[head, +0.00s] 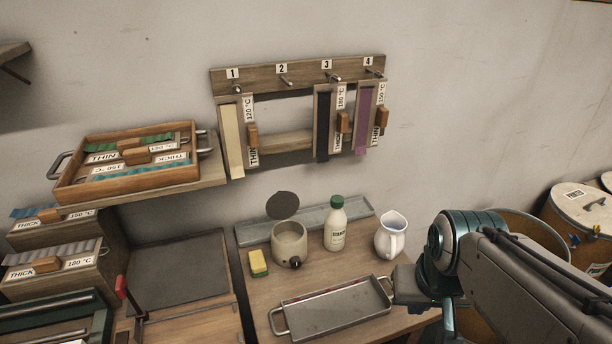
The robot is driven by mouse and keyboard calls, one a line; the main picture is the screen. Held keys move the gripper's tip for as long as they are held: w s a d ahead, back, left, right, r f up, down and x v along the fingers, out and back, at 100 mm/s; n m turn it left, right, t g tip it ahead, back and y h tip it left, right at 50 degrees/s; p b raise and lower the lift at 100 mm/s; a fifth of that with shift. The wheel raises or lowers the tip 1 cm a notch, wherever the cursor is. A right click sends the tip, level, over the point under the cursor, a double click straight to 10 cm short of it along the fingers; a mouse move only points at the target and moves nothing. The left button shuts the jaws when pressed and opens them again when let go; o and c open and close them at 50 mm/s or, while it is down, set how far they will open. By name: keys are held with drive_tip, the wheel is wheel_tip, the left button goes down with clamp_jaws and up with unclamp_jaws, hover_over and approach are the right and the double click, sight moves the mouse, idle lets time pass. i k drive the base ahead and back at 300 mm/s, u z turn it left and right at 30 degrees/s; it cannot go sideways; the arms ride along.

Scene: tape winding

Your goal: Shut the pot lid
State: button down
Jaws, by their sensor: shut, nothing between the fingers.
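A small cream pot (289,245) with a dark knob low on its front stands on the wooden table. Its round dark lid (283,205) is raised, standing up at the back of the pot's rim, so the pot is open. My gripper (400,288) is to the right and in front of the pot, by the right end of a metal tray. It is shut and empty, well apart from the pot and lid. Its fingertips are hard to make out.
A metal tray (331,309) lies in front of the pot. A yellow sponge (258,264) sits to its left. A bottle with green cap (335,225) and a white jug (391,238) stand to its right. A rack with numbered pegs (297,74) hangs above.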

sight(282, 205)
drive_tip(key=k, duration=0.2)
drive_tip(key=u, duration=0.8)
drive_tip(key=i, duration=0.5)
